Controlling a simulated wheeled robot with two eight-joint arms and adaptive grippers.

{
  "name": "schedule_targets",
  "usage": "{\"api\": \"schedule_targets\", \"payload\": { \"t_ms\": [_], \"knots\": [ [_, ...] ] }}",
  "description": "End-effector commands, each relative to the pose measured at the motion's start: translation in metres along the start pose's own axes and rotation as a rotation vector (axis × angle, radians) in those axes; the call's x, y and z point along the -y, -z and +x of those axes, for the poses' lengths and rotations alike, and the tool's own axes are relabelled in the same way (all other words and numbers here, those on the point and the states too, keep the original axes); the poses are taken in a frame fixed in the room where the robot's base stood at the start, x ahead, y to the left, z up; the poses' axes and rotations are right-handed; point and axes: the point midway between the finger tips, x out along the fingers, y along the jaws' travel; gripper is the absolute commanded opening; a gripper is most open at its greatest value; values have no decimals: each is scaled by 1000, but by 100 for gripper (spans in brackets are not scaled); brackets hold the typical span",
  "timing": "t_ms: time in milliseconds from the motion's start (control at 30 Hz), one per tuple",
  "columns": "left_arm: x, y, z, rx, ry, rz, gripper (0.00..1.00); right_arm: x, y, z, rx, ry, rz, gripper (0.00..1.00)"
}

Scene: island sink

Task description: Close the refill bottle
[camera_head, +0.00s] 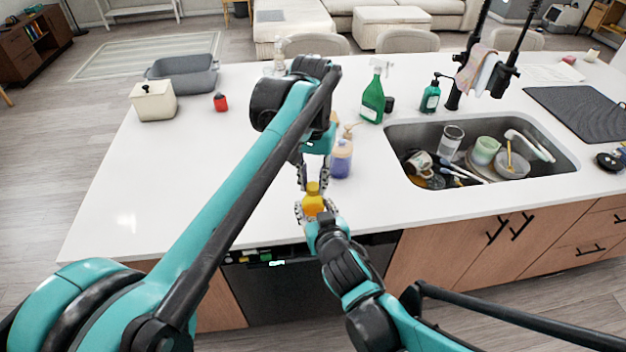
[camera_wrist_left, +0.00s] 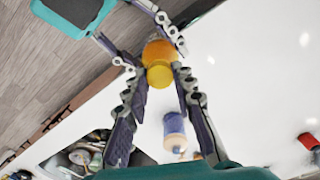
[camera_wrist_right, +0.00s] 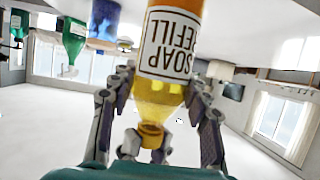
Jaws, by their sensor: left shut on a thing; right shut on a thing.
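The refill bottle (camera_head: 313,205) is orange-yellow and upright near the counter's front edge. Its "SOAP REFILL" label (camera_wrist_right: 168,45) shows upside down in the right wrist view. My right gripper (camera_head: 312,212) is shut around the bottle's body, with a finger on each side. A yellow cap (camera_wrist_left: 160,75) sits at the bottle's neck; it also shows in the right wrist view (camera_wrist_right: 150,134). My left gripper (camera_head: 312,184) points down from above, its fingertips shut on the cap. I cannot tell how tightly the cap sits on the neck.
A purple pump bottle (camera_head: 341,158) stands close behind and right of the grippers. A green spray bottle (camera_head: 373,100) and dark green pump bottle (camera_head: 430,98) stand farther back. The sink (camera_head: 475,178) with dishes is right.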

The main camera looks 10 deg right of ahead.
Motion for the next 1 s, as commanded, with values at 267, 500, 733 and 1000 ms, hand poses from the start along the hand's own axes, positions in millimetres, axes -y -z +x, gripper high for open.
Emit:
{"api": "schedule_targets", "payload": {
  "t_ms": [267,500,733,1000],
  "knots": [
    [0,0,0,-1,1,602,0,0,0,0,-1,1,0,0],
    [0,1,0,-1,1,659,36,0,0,0,0,1,0,0],
    [0,0,0,-1,0,658,49,0,0,0,0,0,0,0],
    [0,0,-11,0,0,657,49,0,0,0,0,0,0,0]
  ]
}}
